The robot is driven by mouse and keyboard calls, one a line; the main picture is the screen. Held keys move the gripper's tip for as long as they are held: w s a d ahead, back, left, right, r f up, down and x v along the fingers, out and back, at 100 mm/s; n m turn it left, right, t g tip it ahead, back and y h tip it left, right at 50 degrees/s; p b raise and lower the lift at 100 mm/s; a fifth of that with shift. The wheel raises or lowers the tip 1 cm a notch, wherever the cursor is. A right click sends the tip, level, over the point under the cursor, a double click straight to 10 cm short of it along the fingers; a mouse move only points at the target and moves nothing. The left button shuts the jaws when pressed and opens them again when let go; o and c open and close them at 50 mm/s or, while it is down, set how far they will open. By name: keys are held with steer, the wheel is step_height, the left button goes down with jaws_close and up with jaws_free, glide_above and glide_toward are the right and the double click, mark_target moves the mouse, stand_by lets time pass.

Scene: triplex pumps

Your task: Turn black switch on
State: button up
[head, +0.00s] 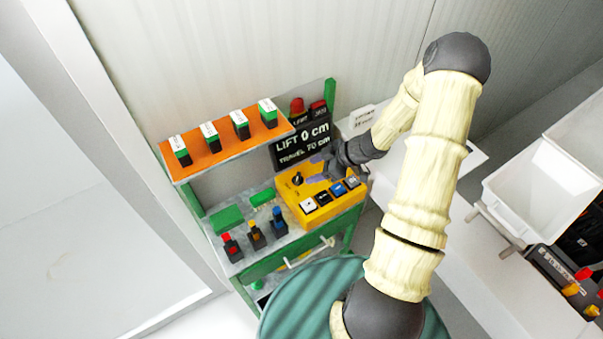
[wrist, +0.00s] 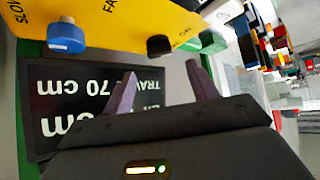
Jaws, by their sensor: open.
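A yellow control box (head: 330,209) sits on the green cart. A black switch knob (head: 297,179) stands on its upper left face, and several square buttons line its front. In the wrist view the box (wrist: 112,22) fills the top, with the black knob (wrist: 158,45) near its edge and a blue knob (wrist: 66,37) to the left. My gripper (head: 316,168) is beside the black knob, to its right. In the wrist view my gripper (wrist: 161,68) has its two purple fingers apart, the knob just beyond and between the tips. It looks empty; contact with the knob is not visible.
A black display (head: 302,146) reading "LIFT 0 cm" stands behind the box. An orange shelf (head: 225,145) with several labelled switches is at the left. Red, orange and blue switches (head: 254,235) stand below it. White bins (head: 540,190) are at the right.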

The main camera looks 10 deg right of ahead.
mark_target(297, 176)
steer(key=x, duration=0.6)
steer(key=shift+p, duration=0.35)
steer(key=c, duration=1)
